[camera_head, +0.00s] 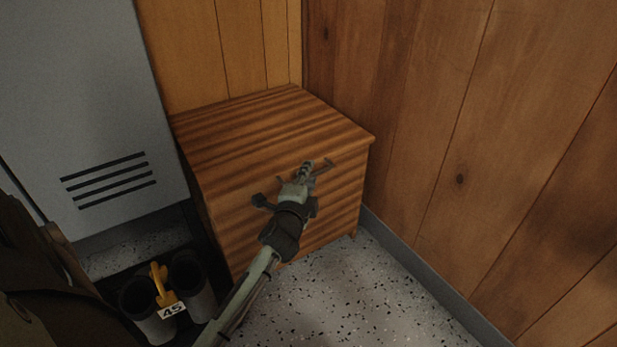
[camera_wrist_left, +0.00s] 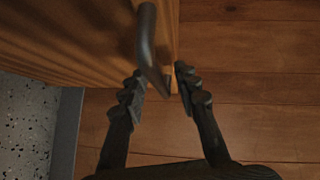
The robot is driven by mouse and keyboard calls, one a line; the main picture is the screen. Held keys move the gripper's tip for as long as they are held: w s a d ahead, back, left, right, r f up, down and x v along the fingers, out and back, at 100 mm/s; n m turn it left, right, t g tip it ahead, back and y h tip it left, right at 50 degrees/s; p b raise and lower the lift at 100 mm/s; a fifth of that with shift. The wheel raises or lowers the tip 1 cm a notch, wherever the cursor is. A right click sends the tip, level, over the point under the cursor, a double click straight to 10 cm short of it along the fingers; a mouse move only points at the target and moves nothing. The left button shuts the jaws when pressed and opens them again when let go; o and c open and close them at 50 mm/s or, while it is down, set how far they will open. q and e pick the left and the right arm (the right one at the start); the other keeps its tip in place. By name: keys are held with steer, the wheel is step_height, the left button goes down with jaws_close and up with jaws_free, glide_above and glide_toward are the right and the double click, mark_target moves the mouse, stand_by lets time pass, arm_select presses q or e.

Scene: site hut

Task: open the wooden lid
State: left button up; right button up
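The wooden lid (camera_head: 262,128) is the flat striped top of a wooden chest (camera_head: 345,205) in the corner, and it lies shut. A grey metal handle (camera_head: 327,165) shows at the chest's front, near the lid's front edge; it also shows in the left wrist view (camera_wrist_left: 147,40). My left gripper (camera_head: 307,167) is at the handle, in front of the chest. In the left wrist view its two fingers (camera_wrist_left: 160,88) are apart, with the handle's end between their tips; I see no clear grip. The gripper hides part of the chest front. My right gripper is not in view.
A grey locker (camera_head: 90,100) with vent slots stands left of the chest. Wood-panelled walls (camera_head: 450,130) close in behind and right. Speckled floor (camera_head: 340,290) is clear in front.

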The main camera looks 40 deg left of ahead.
arm_select(q)
steer(key=shift+c, duration=0.6)
jaws_close()
steer(key=shift+r, duration=0.1)
